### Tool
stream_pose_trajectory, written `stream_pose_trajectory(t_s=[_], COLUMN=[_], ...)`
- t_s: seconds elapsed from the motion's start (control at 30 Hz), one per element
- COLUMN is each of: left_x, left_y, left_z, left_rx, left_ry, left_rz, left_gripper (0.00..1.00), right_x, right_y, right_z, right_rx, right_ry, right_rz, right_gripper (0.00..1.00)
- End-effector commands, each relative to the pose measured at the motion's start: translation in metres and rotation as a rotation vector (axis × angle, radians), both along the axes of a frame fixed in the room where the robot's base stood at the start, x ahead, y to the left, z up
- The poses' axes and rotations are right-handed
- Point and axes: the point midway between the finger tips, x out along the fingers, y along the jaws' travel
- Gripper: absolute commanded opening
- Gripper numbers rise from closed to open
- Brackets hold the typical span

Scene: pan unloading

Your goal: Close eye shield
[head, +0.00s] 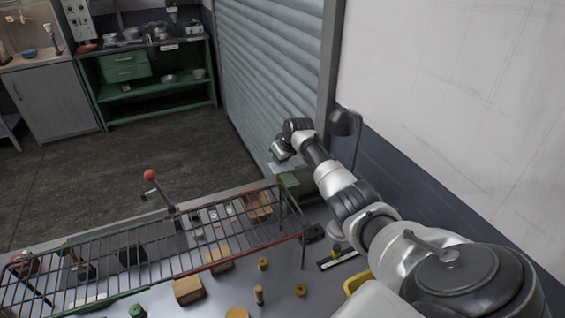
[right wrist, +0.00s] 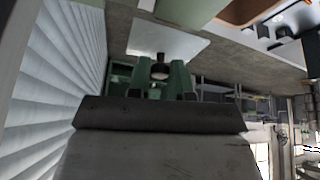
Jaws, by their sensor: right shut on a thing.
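The eye shield (right wrist: 168,42) is a pale flat plate in the right wrist view, with a dark round knob or mount at its lower edge. My right gripper (right wrist: 160,75) has its two green-tinted fingers on either side of this mount and is shut on the shield. In the head view my right gripper (head: 277,160) reaches out above a green machine (head: 298,183), where the shield shows only as a small pale patch. The exact contact is hard to make out there. My left gripper is not in view.
A wire rack (head: 150,255) spans the bench in front, with wooden blocks (head: 188,290) and small parts around it. A red-knobbed lever (head: 150,176) stands behind the rack. A dark lamp (head: 345,122) stands close beside my right forearm, near the wall. A shutter (head: 265,70) lies beyond.

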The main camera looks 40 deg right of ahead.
Motion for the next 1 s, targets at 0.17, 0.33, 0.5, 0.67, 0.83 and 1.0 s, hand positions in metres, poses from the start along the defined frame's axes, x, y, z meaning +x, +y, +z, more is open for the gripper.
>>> stream_pose_trajectory(t_s=[0.17,0.33,0.5,0.67,0.83,1.0], left_x=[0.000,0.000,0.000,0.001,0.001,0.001], left_y=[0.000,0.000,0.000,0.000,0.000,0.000], left_z=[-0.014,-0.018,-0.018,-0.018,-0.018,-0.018], left_rx=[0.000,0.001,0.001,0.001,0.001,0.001], left_ry=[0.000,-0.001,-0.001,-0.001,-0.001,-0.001], left_rz=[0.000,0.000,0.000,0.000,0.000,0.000], left_gripper=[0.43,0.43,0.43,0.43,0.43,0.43], right_x=[0.004,0.005,0.005,0.005,0.005,0.005], right_y=[-0.001,-0.002,-0.002,-0.001,-0.001,-0.001], right_z=[-0.003,-0.003,-0.002,-0.002,-0.002,-0.002], right_rx=[0.020,0.030,0.033,0.033,0.033,0.034], right_ry=[0.063,0.096,0.106,0.106,0.105,0.106], right_rz=[0.000,0.001,0.001,0.001,0.001,0.002], right_gripper=[0.00,0.00,0.00,0.00,0.26,0.46])
